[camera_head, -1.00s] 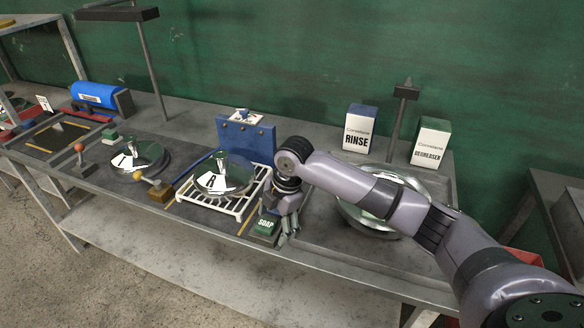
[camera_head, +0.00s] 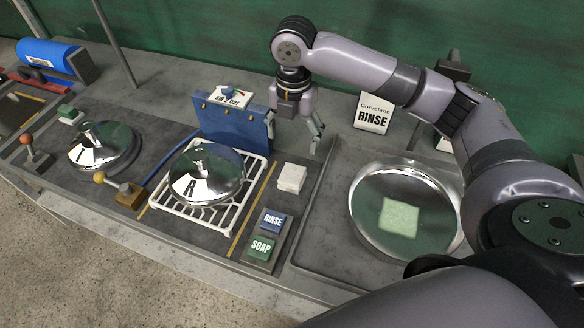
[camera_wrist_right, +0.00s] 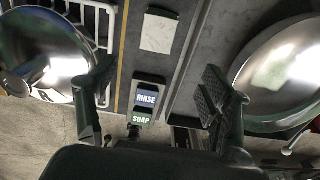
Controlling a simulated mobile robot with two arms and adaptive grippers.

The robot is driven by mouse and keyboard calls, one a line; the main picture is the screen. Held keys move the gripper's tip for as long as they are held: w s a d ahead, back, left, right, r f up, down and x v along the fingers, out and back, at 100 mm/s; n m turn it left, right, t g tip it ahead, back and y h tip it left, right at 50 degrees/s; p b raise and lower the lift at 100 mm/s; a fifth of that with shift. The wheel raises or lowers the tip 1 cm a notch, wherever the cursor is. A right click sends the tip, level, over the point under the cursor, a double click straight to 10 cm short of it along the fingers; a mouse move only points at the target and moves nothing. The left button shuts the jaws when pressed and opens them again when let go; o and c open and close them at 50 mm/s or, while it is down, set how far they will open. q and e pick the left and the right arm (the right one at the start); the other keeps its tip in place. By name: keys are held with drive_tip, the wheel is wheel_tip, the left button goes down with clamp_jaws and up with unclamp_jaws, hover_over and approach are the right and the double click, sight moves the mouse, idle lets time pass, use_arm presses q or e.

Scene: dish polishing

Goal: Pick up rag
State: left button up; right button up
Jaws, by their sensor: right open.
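A small white folded cloth (camera_head: 291,178), which looks like the rag, lies flat on the dark bench mat, right of the white rack. It also shows in the right wrist view as a pale square (camera_wrist_right: 158,32) near the top. My right gripper (camera_head: 295,135) is above the bench, near the blue box and on the far side of the cloth. In the wrist view its two fingers (camera_wrist_right: 158,75) are spread wide with nothing between them. My left gripper is not visible.
A shiny dome marked R (camera_head: 206,172) sits on the white rack (camera_head: 222,214). The RINSE button (camera_head: 272,221) and SOAP button (camera_head: 262,247) are in front of the cloth.

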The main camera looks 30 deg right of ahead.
drive_tip(key=p, duration=0.1)
approach(293, 173)
drive_tip(key=shift+s+a+f, duration=0.15)
drive_tip(key=shift+s+f, duration=0.2)
drive_tip(key=shift+s, duration=0.15)
wheel_tip(293, 173, down, 4)
drive_tip(key=shift+w+p, duration=0.15)
drive_tip(key=shift+p, duration=0.45)
drive_tip(key=shift+f, duration=0.45)
drive_tip(key=f, duration=0.1)
drive_tip(key=f+p, duration=0.1)
drive_tip(key=f, duration=0.1)
drive_tip(key=f+p, duration=0.1)
drive_tip(key=shift+w+f, duration=0.2)
drive_tip(key=shift+w, duration=0.1)
drive_tip(key=shift+f, duration=0.3)
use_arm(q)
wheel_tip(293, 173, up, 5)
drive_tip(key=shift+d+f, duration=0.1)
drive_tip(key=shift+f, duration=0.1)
use_arm(e)
drive_tip(key=shift+c, duration=0.3)
